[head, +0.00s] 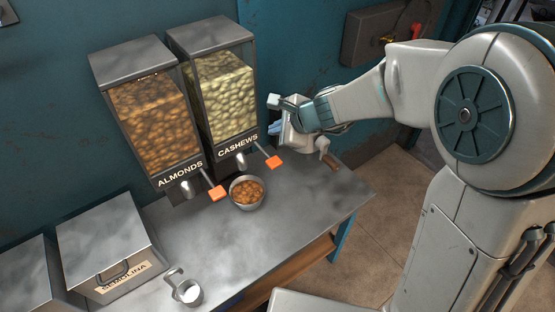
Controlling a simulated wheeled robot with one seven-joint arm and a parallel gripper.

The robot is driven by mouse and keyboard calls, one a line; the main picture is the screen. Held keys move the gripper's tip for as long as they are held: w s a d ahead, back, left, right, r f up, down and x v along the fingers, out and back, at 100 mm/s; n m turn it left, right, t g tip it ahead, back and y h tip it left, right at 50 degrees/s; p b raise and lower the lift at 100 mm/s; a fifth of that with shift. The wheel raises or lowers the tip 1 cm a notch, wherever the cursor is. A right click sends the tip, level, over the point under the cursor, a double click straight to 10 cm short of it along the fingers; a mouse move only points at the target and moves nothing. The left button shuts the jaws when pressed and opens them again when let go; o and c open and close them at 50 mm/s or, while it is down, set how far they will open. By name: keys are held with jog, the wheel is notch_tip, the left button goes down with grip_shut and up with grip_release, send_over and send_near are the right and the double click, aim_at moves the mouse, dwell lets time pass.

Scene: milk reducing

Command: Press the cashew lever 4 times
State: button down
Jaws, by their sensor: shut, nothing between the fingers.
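The cashew dispenser (222,97) stands against the wall, labelled CASHEWS and filled with pale nuts. Its lever (273,162) has an orange tab that sticks out at the front right. My gripper (276,128) is just right of the dispenser, above and behind the lever tab and apart from it in the picture. Its fingers are shut and empty, partly hidden by the wrist. A metal bowl (235,203) with brown nuts stands on the counter below the two dispensers.
The almond dispenser (150,120) stands left, with its own orange lever (217,193). A semolina box (105,245) and a small cup of white stuff (188,293) are at the lower left. The counter's middle (275,230) is clear.

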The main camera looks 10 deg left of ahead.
jog(key=b, duration=0.6)
send_over(275, 161)
jog(key=f, duration=0.7)
jog(key=shift+s+d+f, duration=0.2)
jog(key=shift+s+d, duration=0.1)
jog(key=shift+d, duration=0.1)
jog(key=shift+f+b, duration=0.75)
jog(key=shift+b, duration=0.2)
jog(key=shift+f, duration=0.1)
jog(key=shift+f+b, duration=0.3)
jog(key=shift+b, duration=0.25)
jog(key=shift+f+b, duration=1.3)
jog(key=shift+b, duration=0.05)
dwell(1.3)
jog(key=shift+r, duration=0.15)
jog(key=shift+r+p, duration=1.35)
jog(key=shift+r, duration=0.2)
